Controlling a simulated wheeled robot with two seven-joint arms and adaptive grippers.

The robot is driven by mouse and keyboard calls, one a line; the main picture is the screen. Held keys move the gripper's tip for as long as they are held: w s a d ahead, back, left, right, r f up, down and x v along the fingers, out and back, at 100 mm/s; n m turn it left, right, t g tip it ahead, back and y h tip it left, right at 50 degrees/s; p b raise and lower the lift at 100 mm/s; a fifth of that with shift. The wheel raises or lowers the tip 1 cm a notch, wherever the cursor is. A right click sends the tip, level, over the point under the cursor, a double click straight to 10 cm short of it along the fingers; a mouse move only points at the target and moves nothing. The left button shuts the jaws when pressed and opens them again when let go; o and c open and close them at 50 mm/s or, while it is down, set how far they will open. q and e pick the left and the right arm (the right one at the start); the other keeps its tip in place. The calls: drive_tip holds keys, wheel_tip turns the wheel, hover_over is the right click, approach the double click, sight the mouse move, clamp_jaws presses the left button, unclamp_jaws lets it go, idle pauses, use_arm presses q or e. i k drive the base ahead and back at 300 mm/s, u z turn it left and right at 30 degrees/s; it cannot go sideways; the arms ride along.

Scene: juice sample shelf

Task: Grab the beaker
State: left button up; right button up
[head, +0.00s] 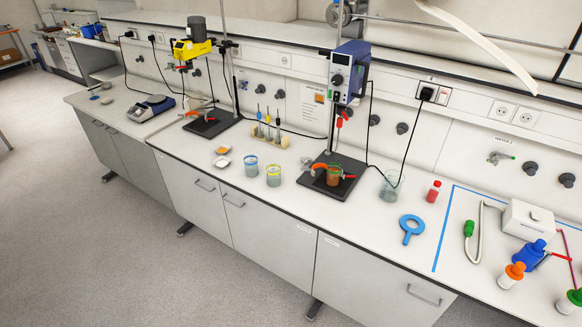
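Several beakers stand on the white lab bench. A clear, empty-looking glass beaker (389,186) stands right of the middle, beside a hanging black cable. A beaker with orange-brown content (333,176) stands on a black stand base (342,188), with an orange-and-red clamp next to it. Two small beakers stand further left, one with a blue band (251,167) and one with a yellow band (273,177). Neither of my grippers is in view.
A blue overhead stirrer (349,72) hangs above the black base. A blue ring-shaped tool (411,229) and a small red-capped bottle (433,192) are near the clear beaker. Blue tape (443,230) marks an area at right with bottles and a white device (528,220).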

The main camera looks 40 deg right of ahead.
sight(333, 174)
drive_tip(key=u, duration=0.1)
drive_tip(key=i, duration=0.7)
drive_tip(key=z, duration=0.7)
drive_tip(key=i, duration=0.6)
drive_tip(key=z, duration=0.7)
